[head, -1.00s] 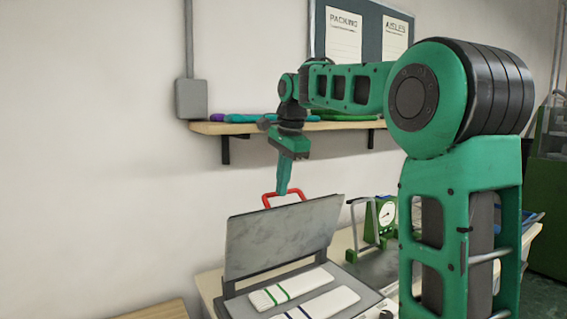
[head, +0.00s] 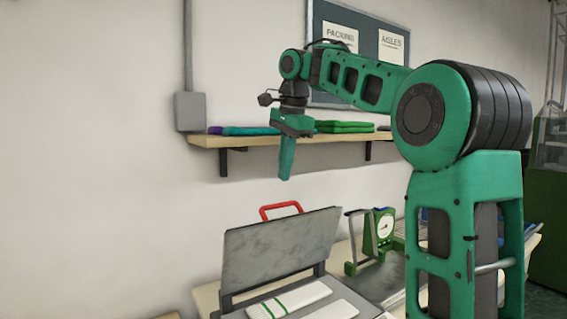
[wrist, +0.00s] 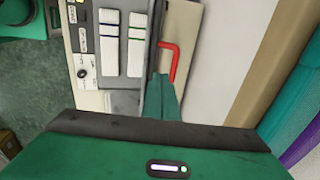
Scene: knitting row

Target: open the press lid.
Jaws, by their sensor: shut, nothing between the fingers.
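The press lid (head: 280,249) is a grey plate standing raised, tilted back, on the press (head: 340,308). Its red handle (head: 281,209) sticks up from the lid's top edge; the handle also shows in the wrist view (wrist: 174,62). Under the open lid lie white folded pieces with coloured stripes (head: 290,299), also in the wrist view (wrist: 136,45). My gripper (head: 286,172) is shut and empty, pointing down above the handle and apart from it. In the wrist view its fingers (wrist: 162,97) show near the handle and lid edge.
A wall shelf (head: 270,139) with folded coloured textiles (head: 343,127) is close behind my gripper. A green scale with a dial (head: 380,228) stands right of the lid. A grey box (head: 189,111) is on the wall at left.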

